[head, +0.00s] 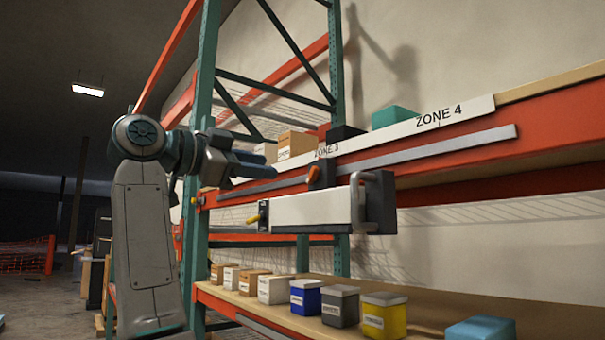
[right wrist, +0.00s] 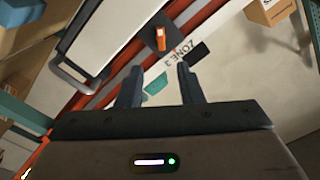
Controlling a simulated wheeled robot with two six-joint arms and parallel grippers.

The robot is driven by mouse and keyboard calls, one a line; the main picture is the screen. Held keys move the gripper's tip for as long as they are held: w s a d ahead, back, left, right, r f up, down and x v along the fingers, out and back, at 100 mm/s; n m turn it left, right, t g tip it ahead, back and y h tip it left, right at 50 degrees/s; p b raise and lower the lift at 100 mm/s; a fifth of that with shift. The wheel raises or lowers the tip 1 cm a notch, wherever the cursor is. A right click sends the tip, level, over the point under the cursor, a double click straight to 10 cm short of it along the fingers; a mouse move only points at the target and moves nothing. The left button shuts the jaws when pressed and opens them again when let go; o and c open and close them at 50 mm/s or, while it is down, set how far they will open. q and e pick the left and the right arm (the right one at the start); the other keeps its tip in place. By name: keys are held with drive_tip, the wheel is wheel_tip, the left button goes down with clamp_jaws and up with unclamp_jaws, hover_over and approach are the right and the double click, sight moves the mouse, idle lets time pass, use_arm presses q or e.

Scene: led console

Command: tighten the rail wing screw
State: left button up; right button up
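A grey rail (head: 420,146) runs along the orange shelf beam. A dark clamp (head: 322,174) sits on it with a small orange wing screw (head: 313,174). An orange piece that looks like this screw (right wrist: 161,39) shows beyond my fingertips in the right wrist view. A long white box (head: 310,208) with a grey handle (head: 376,203) hangs below the rail. My right gripper (head: 268,167) is left of the clamp, apart from it. Its fingers (right wrist: 160,68) are spread with nothing between them. My left gripper is not in view.
A yellow lever (head: 254,219) sticks out of the white box's left end. Cartons and bins stand on the upper shelf; several more, including a yellow bin (head: 384,316), stand on the lower shelf (head: 430,305). A green upright (head: 203,110) rises close behind my arm.

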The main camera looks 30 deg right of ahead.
sight(310, 175)
drive_tip(key=d+p, duration=0.1)
drive_tip(key=d, duration=0.2)
drive_tip(key=d+p, duration=0.1)
drive_tip(key=d, duration=0.2)
drive_tip(key=w+d+p, duration=0.1)
drive_tip(key=d, duration=0.2)
drive_tip(key=shift+w+d+f, duration=0.1)
drive_tip(key=shift+w+d, duration=0.05)
drive_tip(key=shift+d, duration=0.6)
drive_tip(key=shift+c, duration=0.4)
clamp_jaws()
